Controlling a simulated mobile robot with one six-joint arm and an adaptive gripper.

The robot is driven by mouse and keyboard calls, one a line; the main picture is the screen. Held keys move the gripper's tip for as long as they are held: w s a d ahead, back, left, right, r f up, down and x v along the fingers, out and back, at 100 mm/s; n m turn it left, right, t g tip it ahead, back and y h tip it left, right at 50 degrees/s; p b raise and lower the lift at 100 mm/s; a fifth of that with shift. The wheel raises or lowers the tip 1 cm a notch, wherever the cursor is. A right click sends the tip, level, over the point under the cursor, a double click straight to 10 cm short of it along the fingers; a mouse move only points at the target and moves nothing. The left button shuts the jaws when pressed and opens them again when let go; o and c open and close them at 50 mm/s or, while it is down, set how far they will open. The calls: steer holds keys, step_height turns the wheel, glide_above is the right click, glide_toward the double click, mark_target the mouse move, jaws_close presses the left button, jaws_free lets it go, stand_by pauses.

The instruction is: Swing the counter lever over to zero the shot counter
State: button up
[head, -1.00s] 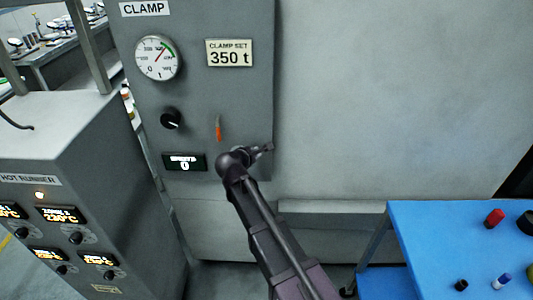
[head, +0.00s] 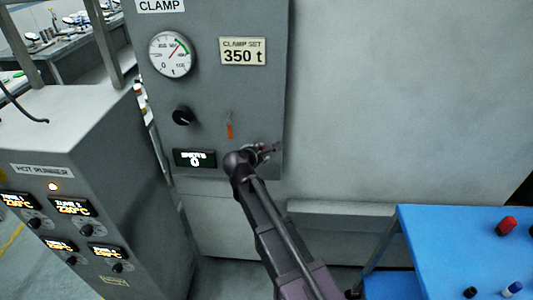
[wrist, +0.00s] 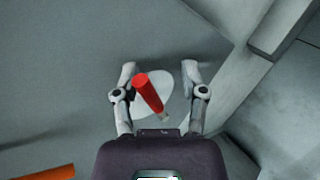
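A red-tipped lever (wrist: 148,92) stands out from a pale round plate (wrist: 168,88) on the grey panel in the wrist view. My gripper (wrist: 159,72) is open, with one finger on each side of this lever and gaps beside it. In the head view my gripper (head: 270,149) is at the panel's lower right and mostly hides that lever. An orange lever (head: 229,130) hangs on the panel up and left of the gripper; an orange bar (wrist: 45,173) shows at the wrist view's lower left. The shot counter display (head: 195,158) reads 0. No label names either lever.
A black knob (head: 182,116), a pressure gauge (head: 172,54) and a "CLAMP SET 350 t" plate (head: 243,51) are on the panel. The hot runner cabinet (head: 85,145) stands at left. A blue table (head: 435,235) with small items is at lower right.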

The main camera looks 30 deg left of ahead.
steer(key=s+a+f+p+v, duration=0.1)
steer(key=p+v, duration=0.4)
steer(key=v, duration=1)
steer(key=shift+s+p, duration=0.2)
steer(key=shift+p, duration=0.1)
stand_by(1.5)
steer(key=shift+f, duration=0.1)
stand_by(0.7)
steer(key=w+d+f+m+g+h, duration=0.2)
steer(key=w+d+m, duration=0.25)
steer(key=d, duration=0.55)
steer(key=w+d+f+m+g+h, duration=0.1)
steer(key=w+d+f+m+g, duration=0.1)
steer(key=w+d+m, duration=0.5)
steer(key=w+d+f+m+g+h, duration=0.15)
steer(key=w+d, duration=0.25)
steer(key=d, duration=0.8)
steer(key=s+d+f+m+g, duration=0.1)
steer(key=d+m, duration=0.4)
steer(key=d, duration=0.5)
steer(key=s+d+f+m+g+y, duration=0.1)
steer(key=d+m, duration=0.4)
steer(key=d, duration=0.5)
steer(key=s+d+f+m+g+y, duration=0.1)
steer(key=d+m+g, duration=0.3)
steer(key=d, duration=0.6)
steer(key=shift+s+d+f+m+g, duration=0.3)
steer(key=shift+s+f+m+g, duration=0.15)
steer(key=shift+s+f, duration=0.3)
